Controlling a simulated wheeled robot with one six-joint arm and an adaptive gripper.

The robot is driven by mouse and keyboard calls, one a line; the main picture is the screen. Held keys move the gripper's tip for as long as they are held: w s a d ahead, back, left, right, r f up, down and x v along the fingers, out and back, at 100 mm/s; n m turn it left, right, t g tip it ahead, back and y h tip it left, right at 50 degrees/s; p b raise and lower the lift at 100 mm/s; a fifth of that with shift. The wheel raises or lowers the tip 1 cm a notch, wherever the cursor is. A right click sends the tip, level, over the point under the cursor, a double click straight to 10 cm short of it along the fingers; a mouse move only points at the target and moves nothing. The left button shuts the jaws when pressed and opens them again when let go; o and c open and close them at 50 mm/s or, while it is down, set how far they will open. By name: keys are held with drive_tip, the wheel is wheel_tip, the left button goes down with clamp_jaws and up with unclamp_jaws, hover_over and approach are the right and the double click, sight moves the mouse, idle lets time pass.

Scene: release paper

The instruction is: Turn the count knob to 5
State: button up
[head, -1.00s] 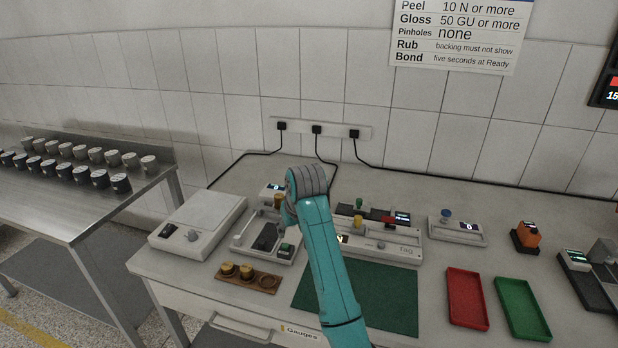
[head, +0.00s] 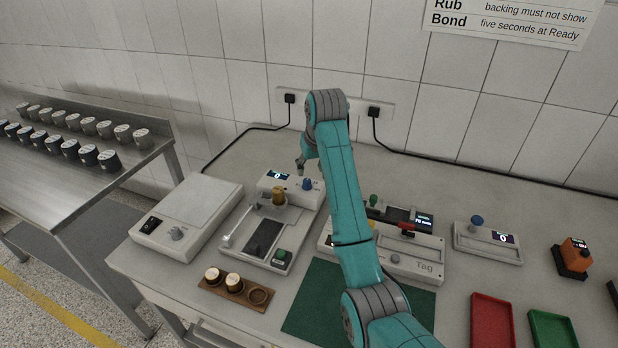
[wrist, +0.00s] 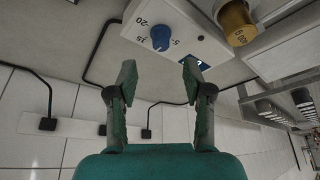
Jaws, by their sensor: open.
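A blue knob (wrist: 161,38) sits on a white panel (wrist: 196,28), with marks reading 5, 15 and 20 around it in the wrist view. I cannot tell which mark it points to. In the head view the same blue knob (head: 307,184) is on the white box behind the tray device, beside a small display (head: 277,175) that seems to read 0. My gripper (wrist: 158,65) is open and empty, its fingertips just short of the knob and apart from it, one to each side. In the head view my gripper (head: 301,165) is partly hidden by my arm.
A brass-coloured cylinder (wrist: 236,22) stands close to the knob's right in the wrist view. Another blue knob (head: 477,221) is on a separate white box to the right. Black cables (head: 225,155) run along the wall behind.

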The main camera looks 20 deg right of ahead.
sight(307, 180)
drive_tip(key=x, duration=0.7)
drive_tip(key=shift+f, duration=0.1)
clamp_jaws()
